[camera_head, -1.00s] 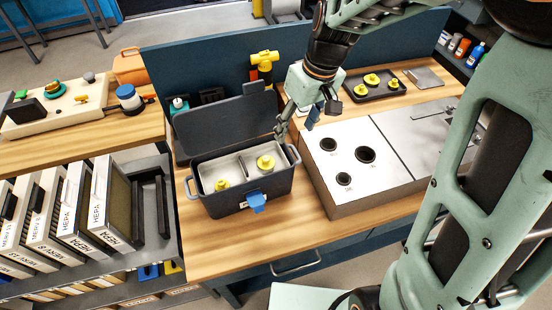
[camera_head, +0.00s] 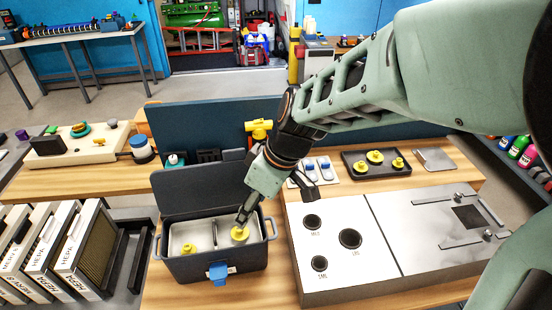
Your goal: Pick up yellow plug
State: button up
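Two yellow plugs sit in the open dark toolbox (camera_head: 205,268) on the wooden bench. The larger yellow plug (camera_head: 240,234) is in its right compartment and the smaller yellow plug (camera_head: 188,249) in its left compartment.
A metal box with several round holes (camera_head: 350,238) stands right of the toolbox. The toolbox's raised lid (camera_head: 200,190) stands behind it. A yellow tool (camera_head: 259,128) and a low blue panel (camera_head: 205,125) are behind. HEPA filters (camera_head: 75,240) stand at the left.

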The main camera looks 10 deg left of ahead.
jog(key=shift+s+a+n, duration=0.1)
jog(key=shift+s+n, duration=0.05)
jog(key=shift+n, duration=0.15)
jog(key=b, duration=0.3)
send_over(238, 229)
jog(key=d, duration=0.2)
jog(key=f, duration=0.5)
jog(key=shift+s+d+f, duration=0.1)
jog(key=shift+s+f, duration=0.1)
jog(key=shift+s, duration=0.05)
jog(key=b+x, duration=0.1)
jog(key=x, duration=0.3)
jog(key=shift+w+d+f, duration=0.1)
jog(key=shift+f, duration=0.1)
jog(key=shift+w+f, duration=0.1)
jog(key=shift+f, duration=0.25)
jog(key=shift+r, duration=0.1)
jog(key=shift+c, duration=0.3)
jog(key=c, duration=0.8)
